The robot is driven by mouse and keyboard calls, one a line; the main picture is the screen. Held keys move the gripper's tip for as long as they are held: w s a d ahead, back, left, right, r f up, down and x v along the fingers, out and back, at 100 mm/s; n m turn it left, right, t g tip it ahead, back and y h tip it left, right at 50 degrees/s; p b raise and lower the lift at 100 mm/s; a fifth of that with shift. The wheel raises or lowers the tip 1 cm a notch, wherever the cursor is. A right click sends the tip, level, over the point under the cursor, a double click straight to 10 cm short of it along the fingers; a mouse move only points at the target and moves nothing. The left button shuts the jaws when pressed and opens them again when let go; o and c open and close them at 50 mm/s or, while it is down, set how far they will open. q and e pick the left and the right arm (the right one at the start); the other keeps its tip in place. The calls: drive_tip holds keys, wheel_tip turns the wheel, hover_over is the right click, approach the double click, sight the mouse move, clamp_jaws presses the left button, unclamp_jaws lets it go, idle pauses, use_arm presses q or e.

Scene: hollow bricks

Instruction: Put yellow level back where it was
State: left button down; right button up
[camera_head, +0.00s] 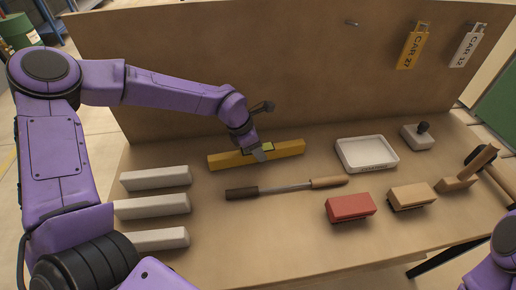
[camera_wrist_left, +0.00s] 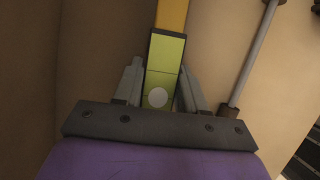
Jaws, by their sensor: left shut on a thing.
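The yellow level (camera_head: 287,149) is a long yellow bar near the back of the workbench, close to the foot of the upright back board. My left gripper (camera_head: 257,153) is shut on the middle of the level from above. In the left wrist view the gripper's two fingers (camera_wrist_left: 160,88) stand on either side of the level's green-yellow vial section (camera_wrist_left: 166,52). A pale round spot shows on that section. I cannot tell whether the level touches the bench. The fingertips of my right gripper are not in view; only a purple part of my right arm shows at lower right.
A long tool with a brown handle (camera_head: 329,182) lies in front of the level. Several pale bricks (camera_head: 155,178) lie at left. A white tray (camera_head: 366,154), red block (camera_head: 350,207), tan block (camera_head: 411,196) and wooden tool (camera_head: 470,172) are at right. Tags (camera_head: 412,46) hang on the board (camera_head: 230,60).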

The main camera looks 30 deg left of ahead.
use_arm(q)
drive_tip(key=shift+f, duration=0.1)
drive_tip(key=c, duration=0.6)
unclamp_jaws()
drive_tip(key=shift+o, duration=0.2)
drive_tip(key=v, duration=1)
drive_tip(key=shift+r, duration=0.25)
